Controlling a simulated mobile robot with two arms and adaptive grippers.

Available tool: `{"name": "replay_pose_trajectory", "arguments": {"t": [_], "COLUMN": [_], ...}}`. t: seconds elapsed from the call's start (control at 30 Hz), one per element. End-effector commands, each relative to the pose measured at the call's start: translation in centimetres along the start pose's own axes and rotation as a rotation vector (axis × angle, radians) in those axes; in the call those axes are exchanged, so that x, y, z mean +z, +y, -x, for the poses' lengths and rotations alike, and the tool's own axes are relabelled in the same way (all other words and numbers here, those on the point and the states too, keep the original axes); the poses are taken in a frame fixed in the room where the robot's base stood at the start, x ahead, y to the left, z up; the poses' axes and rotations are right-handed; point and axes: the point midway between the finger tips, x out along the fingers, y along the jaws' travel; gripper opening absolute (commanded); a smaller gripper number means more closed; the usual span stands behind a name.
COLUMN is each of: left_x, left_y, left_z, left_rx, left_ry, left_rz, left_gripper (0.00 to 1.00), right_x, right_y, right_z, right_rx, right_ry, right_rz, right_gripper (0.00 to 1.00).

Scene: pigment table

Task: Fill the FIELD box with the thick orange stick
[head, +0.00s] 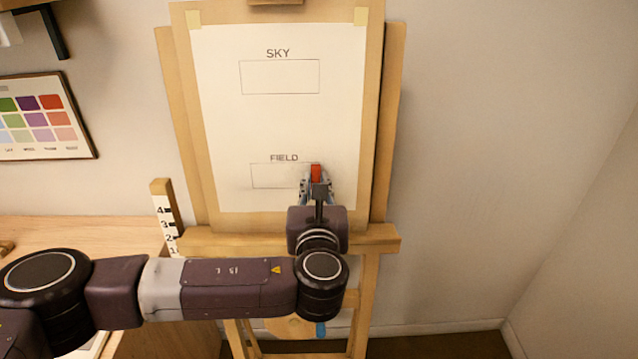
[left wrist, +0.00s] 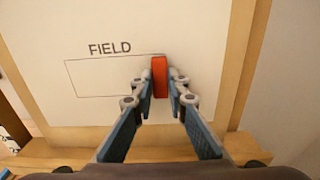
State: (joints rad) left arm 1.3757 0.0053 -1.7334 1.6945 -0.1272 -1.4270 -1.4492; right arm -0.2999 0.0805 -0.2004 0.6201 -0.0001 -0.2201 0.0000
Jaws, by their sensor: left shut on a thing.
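The FIELD box (head: 275,176) is a thin black outline low on the white paper, and its inside looks blank. It also shows in the left wrist view (left wrist: 100,78). My left gripper (head: 316,186) is shut on a thick orange-red stick (head: 316,173), at the box's right end. In the left wrist view, the stick (left wrist: 160,76) stands between the fingertips and covers part of the box's right side. I cannot tell whether it touches the paper. My right gripper is not in view.
The paper (head: 220,120) is taped to a board on a wooden easel (head: 394,120). The blank SKY box (head: 280,77) is higher up. A colour chart (head: 45,118) hangs at left above a wooden table (head: 80,232). A numbered post (head: 166,215) stands beside the easel.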

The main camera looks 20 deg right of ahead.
Motion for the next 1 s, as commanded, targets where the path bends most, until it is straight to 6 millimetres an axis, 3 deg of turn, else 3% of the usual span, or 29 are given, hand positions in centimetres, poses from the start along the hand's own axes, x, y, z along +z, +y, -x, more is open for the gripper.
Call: {"name": "replay_pose_trajectory", "arguments": {"t": [0.23, 1.0], "left_x": [0.0, 0.0], "left_y": [1.8, 5.1], "left_z": [0.0, -0.2], "left_rx": [0.002, 0.002], "left_ry": [0.000, 0.000], "left_rz": [0.000, 0.000], "left_gripper": [0.00, 0.00], "right_x": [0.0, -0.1], "right_y": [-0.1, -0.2], "right_z": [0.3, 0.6], "right_rx": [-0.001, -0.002], "right_ry": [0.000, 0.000], "right_rz": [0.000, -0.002], "right_gripper": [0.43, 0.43]}}
